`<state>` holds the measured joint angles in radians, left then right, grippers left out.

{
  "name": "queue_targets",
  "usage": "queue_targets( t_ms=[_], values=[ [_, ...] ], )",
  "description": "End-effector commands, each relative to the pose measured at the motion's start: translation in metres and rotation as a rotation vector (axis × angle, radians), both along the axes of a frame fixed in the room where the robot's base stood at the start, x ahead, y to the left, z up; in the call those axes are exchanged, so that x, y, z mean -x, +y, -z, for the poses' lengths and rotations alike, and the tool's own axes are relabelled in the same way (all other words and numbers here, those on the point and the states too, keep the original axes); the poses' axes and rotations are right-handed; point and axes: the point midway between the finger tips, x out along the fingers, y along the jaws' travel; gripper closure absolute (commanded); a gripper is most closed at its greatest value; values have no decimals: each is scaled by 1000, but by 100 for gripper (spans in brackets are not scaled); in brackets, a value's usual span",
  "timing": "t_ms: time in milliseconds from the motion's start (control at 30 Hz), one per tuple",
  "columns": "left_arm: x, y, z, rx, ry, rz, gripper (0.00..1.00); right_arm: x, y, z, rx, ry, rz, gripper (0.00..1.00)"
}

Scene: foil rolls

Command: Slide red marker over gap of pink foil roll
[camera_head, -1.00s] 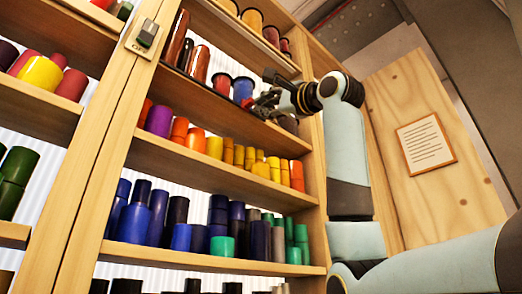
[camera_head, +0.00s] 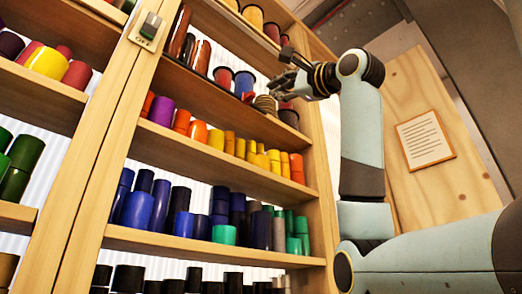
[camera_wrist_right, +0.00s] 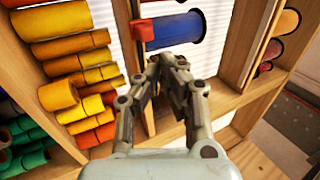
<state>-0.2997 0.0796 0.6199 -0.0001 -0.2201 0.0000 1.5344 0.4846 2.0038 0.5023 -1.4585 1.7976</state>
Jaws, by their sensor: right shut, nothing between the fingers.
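The red marker (camera_head: 247,97) is a small red piece at the shelf's front edge, in front of the blue roll (camera_head: 243,81). In the right wrist view the marker (camera_wrist_right: 143,30) sits on the edge strip beside the blue roll (camera_wrist_right: 178,30). A reddish-pink roll (camera_head: 222,78) stands left of the blue one; I cannot tell for sure that it is the pink foil roll. My right gripper (camera_head: 282,88) is shut and empty, in front of the shelf, right of the marker and apart from it. It also shows in the right wrist view (camera_wrist_right: 174,60). My left gripper is out of view.
A tan striped roll (camera_head: 265,104) and a dark roll (camera_head: 289,117) are right of the blue roll. The shelf below holds several orange and yellow rolls (camera_head: 215,139). A wooden upright (camera_head: 318,165) bounds the shelves on the right.

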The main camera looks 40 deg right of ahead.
Motion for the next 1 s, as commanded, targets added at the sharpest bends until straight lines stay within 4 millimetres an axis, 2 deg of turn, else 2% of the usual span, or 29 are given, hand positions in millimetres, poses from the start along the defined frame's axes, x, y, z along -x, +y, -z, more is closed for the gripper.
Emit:
queue_targets(
  t_ms=[333,800,1000],
  values=[
    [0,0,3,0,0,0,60,3,0,1,1,-2,0,100],
    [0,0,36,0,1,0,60,39,-3,21,1,-2,0,100],
    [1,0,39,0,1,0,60,46,-4,22,1,0,0,100]
  ],
)
